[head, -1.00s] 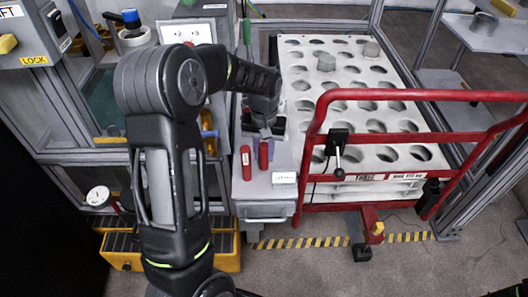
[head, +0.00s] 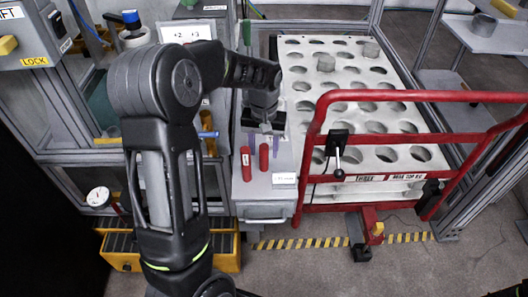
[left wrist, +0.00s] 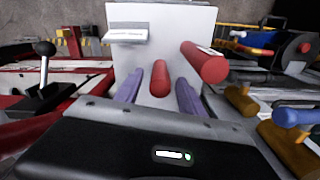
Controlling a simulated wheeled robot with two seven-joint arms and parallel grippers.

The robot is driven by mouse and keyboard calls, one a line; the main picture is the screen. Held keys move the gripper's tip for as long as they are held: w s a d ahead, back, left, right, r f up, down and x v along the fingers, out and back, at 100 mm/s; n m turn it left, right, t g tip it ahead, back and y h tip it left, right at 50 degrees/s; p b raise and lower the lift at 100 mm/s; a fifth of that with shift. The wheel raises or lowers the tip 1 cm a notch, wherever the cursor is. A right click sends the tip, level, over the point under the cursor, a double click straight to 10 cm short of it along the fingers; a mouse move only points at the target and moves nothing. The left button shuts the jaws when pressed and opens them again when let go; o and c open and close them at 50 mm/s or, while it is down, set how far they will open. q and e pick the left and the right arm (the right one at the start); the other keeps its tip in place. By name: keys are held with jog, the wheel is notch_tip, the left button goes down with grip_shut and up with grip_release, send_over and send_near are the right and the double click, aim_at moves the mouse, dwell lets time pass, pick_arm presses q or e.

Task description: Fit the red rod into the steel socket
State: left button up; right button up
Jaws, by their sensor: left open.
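Two red rods lie on the grey cabinet top in the head view. The right one (head: 264,157) is plain, and the left one (head: 245,163) bears a pale label. My left gripper (head: 264,143) is open over the cabinet top, with its purple fingers pointing toward the near edge. In the left wrist view, the plain rod (left wrist: 159,78) shows between the two spread fingers (left wrist: 158,92), touching neither as far as I can see. The labelled rod (left wrist: 205,62) is outside them, to the right. I cannot pick out the steel socket with certainty. My right gripper is out of view.
A red-railed cart (head: 415,94) with a white tray of round holes (head: 345,105) stands right of the cabinet (head: 264,192). A white label card (head: 284,178) is at the cabinet's front.

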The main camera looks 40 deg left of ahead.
pick_arm(q)
notch_tip(320, 180, up, 10)
jog(key=shift+p, duration=0.5)
jog(key=shift+o, duration=0.3)
jog(key=shift+d+f, duration=0.1)
jog(key=f+n+p, duration=0.1)
jog(key=n, duration=0.1)
jog(key=f+n+p, duration=0.1)
jog(key=n+p, duration=0.1)
jog(key=f+n+p, duration=0.1)
jog(key=n, duration=0.1)
jog(key=shift+d+f+y+p, duration=0.1)
jog(key=shift+d+y+p, duration=0.2)
jog(key=shift+d+y, duration=0.1)
jog(key=shift+f+n+p, duration=0.35)
jog(key=shift+n, duration=0.45)
jog(key=shift+s+a+f+n+y, duration=0.1)
jog(key=shift+a+f+n+y, duration=0.15)
jog(key=shift+n, duration=0.45)
jog(key=shift+f, duration=0.15)
